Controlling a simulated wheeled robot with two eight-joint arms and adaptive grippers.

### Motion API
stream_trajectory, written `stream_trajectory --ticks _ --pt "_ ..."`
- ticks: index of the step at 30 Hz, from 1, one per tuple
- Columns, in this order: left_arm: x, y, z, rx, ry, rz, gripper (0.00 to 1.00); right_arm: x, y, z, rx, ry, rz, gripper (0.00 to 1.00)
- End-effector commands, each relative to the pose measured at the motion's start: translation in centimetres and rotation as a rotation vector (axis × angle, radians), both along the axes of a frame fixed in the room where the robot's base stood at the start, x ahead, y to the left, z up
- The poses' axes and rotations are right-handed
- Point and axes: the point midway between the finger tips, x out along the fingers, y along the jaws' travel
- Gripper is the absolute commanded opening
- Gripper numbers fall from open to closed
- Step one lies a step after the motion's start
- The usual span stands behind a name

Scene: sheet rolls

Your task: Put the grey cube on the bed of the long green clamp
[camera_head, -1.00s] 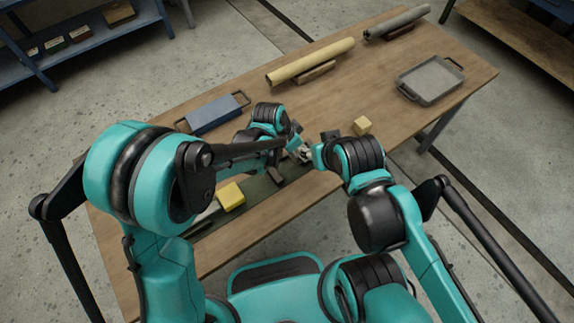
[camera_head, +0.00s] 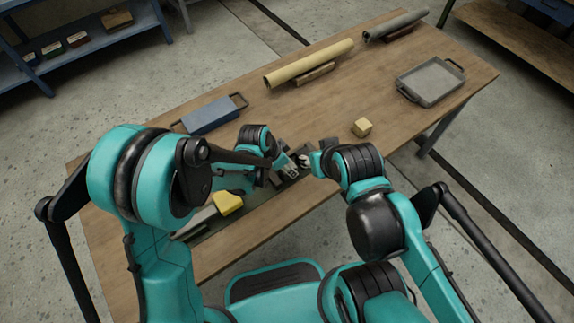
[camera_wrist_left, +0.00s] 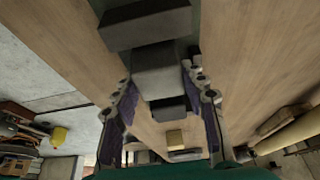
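The grey cube (camera_wrist_left: 158,72) is between the fingers of my left gripper (camera_wrist_left: 158,76) in the left wrist view; both fingertips appear to touch its sides. In the head view my left gripper (camera_head: 291,170) is low over the table's front part, beside my right gripper (camera_head: 306,159). The right fingers are too small to read. The long green clamp (camera_head: 207,233) lies along the front edge and is largely hidden by my left arm. A yellow block (camera_head: 228,203) shows on it. A dark grey block (camera_wrist_left: 145,25) stands close to the cube, over a green strip.
A yellow cube (camera_head: 362,127) stands right of my grippers. A grey tray (camera_head: 430,82) is at the right end. A blue block (camera_head: 211,115), a cream roll (camera_head: 310,63) and a grey roll (camera_head: 397,24) lie toward the back. The wooden table (camera_head: 345,95) is clear between them.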

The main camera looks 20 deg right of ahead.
Motion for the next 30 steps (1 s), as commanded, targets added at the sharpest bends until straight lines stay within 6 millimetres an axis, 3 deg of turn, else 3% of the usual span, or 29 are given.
stream_trajectory --ticks 1,3,15,30 --pt "0.0 0.0 -0.1 0.000 0.000 0.000 0.53 0.0 0.0 -0.1 0.000 0.000 0.000 0.40" --pt "0.0 0.0 0.0 0.000 0.000 0.000 0.63 0.0 0.0 0.0 0.000 0.000 0.000 0.40" --pt "0.0 0.0 0.6 0.000 0.000 0.000 0.63 0.0 0.0 0.5 0.000 0.000 0.000 0.40" --pt "-1.3 3.6 9.8 0.000 0.000 0.002 0.63 0.0 0.0 4.0 0.000 0.000 0.000 0.40"
